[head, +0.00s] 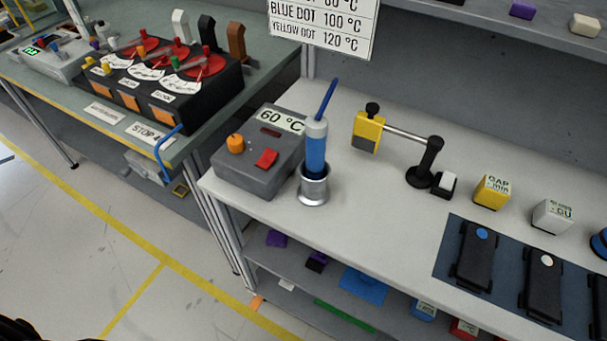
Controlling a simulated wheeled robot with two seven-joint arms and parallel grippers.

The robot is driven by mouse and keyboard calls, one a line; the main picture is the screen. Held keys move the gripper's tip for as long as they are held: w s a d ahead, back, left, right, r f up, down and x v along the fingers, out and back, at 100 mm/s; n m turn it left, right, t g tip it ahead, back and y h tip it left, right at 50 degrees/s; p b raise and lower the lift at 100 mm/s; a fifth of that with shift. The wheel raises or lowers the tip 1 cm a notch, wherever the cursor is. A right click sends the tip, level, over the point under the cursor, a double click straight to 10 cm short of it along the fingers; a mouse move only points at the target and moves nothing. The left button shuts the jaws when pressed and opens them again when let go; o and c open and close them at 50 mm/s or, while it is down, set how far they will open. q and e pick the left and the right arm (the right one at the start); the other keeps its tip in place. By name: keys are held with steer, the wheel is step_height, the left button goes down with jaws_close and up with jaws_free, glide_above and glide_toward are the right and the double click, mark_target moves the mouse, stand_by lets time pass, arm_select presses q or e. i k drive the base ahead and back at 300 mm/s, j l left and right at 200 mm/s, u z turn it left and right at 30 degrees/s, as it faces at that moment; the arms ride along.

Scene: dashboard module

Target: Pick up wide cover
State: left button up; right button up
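On the dark blue mat (449,262) at the right of the white bench lie black flat parts with clips at their ends. One bears a blue dot (474,258) and one a white dot (543,287); another is partly cut off at the right edge. I cannot tell which thing, if any of these, is the wide cover. Neither of my grippers can be made out. A dark shape at the bottom left corner may be part of my own body.
A grey heater box (258,160) with a 60 °C label and a blue tool (316,150) in a metal cup stand at the bench's left. A yellow-and-black fixture (368,131), a yellow block (492,191) and a white block (552,215) stand behind the mat. The bench's middle front is clear.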

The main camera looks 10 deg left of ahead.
mark_target(369, 290)
steer(key=j+z, duration=0.75)
steer(key=j, duration=0.2)
